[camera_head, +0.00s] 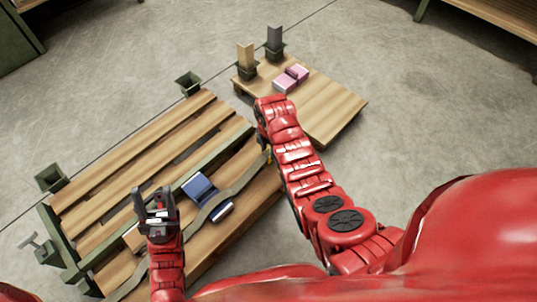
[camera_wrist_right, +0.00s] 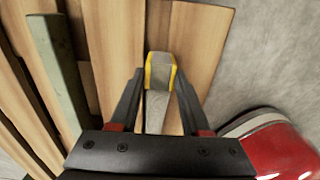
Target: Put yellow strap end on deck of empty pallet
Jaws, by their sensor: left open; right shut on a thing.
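The grey strap (camera_head: 236,187) runs in a wavy line along the near side of the slatted pallet (camera_head: 135,150). Its yellow end (camera_head: 268,154) shows beside my right arm. In the right wrist view, the yellow-edged strap end (camera_wrist_right: 161,58) sticks out past the fingertips of my right gripper (camera_wrist_right: 160,82), which is shut on the strap. Pale wooden boards (camera_wrist_right: 200,40) lie behind it; contact with them cannot be told. My right gripper is mostly hidden by its arm in the head view. My left gripper (camera_head: 155,203) is open over the pallet's near left part.
A blue block-like object (camera_head: 200,187) sits by the strap on the slats. Green corner brackets (camera_head: 50,178) and a green rail (camera_head: 245,132) edge the pallet. A small wooden platform (camera_head: 335,105) at upper right holds two upright blocks and a pink item (camera_head: 291,79). Bare floor surrounds them.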

